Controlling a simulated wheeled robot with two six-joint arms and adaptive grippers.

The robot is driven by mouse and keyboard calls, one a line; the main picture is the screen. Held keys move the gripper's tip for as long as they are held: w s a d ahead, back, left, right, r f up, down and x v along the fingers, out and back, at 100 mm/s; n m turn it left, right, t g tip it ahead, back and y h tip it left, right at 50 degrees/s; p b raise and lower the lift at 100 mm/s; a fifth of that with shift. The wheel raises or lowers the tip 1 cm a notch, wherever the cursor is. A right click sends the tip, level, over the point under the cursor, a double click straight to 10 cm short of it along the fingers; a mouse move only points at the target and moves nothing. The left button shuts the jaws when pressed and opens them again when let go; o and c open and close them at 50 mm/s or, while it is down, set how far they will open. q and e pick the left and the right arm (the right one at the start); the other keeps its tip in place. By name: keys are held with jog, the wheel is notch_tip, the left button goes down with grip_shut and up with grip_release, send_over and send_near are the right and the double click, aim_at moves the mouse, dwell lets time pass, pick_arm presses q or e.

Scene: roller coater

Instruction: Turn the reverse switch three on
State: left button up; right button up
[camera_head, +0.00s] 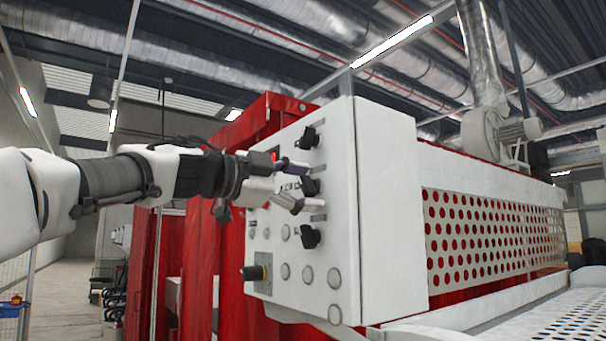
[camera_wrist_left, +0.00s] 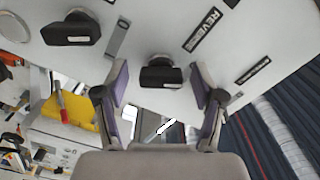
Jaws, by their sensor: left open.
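The white control panel (camera_head: 345,200) carries a column of three black rotary switches: a top one (camera_head: 308,138), a middle one (camera_head: 310,187) and a lower one (camera_head: 310,237). I cannot tell by number which is reverse switch three. My left gripper (camera_head: 299,187) is open in front of the panel, its fingertips above and below the middle switch. In the left wrist view, a black switch (camera_wrist_left: 160,73) sits between the open fingers (camera_wrist_left: 158,80), with a gap on both sides. A label reading REVERSE (camera_wrist_left: 203,31) is near it. Another black switch (camera_wrist_left: 70,28) is at upper left.
A red cabinet (camera_head: 200,260) stands to the left. A perforated guard (camera_head: 480,235) extends right. The left arm reaches in through free air.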

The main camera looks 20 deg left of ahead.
pick_arm(q)
jog(key=shift+s+a, duration=0.3)
jog(key=shift+s+a+r, duration=0.1)
jog(key=shift+s, duration=0.05)
jog(key=shift+c, duration=1.3)
jog(key=c, duration=0.9)
jog(key=shift+r+m, duration=0.1)
jog(key=shift+m, duration=0.3)
jog(key=shift+m+p, duration=0.3)
jog(key=shift+m, duration=0.3)
jog(key=m, duration=0.2)
jog(key=shift+m, duration=0.3)
jog(key=m, duration=0.3)
jog(key=shift+m, duration=2.2)
